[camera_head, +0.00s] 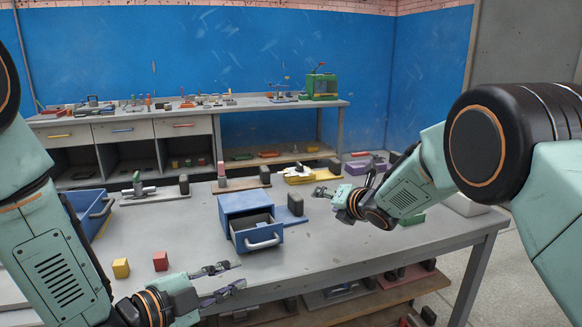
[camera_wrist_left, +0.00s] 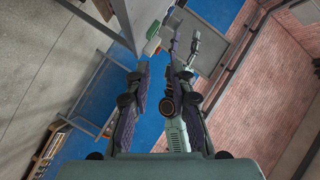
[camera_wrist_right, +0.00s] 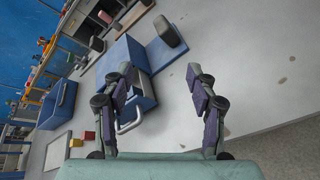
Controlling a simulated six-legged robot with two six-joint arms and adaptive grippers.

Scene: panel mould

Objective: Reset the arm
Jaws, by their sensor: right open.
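My left gripper (camera_head: 239,274) is low at the front of the workbench, its two fingers apart with nothing between them. In the left wrist view its fingers (camera_wrist_left: 158,72) are also apart. My right gripper (camera_head: 335,187) is over the right part of the bench, to the right of the blue drawer box. In the right wrist view its fingers (camera_wrist_right: 160,72) are spread and empty. The blue drawer box (camera_head: 246,205) stands mid-bench with its drawer (camera_head: 258,235) pulled out; it also shows in the right wrist view (camera_wrist_right: 122,55) behind the left finger.
A yellow cube (camera_head: 121,267) and a red cube (camera_head: 161,261) lie left of the left gripper. A blue bin (camera_head: 95,212) is at the left edge. A purple tray (camera_head: 365,166) is at the back right. A cluttered rear bench (camera_head: 200,110) stands against the blue wall.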

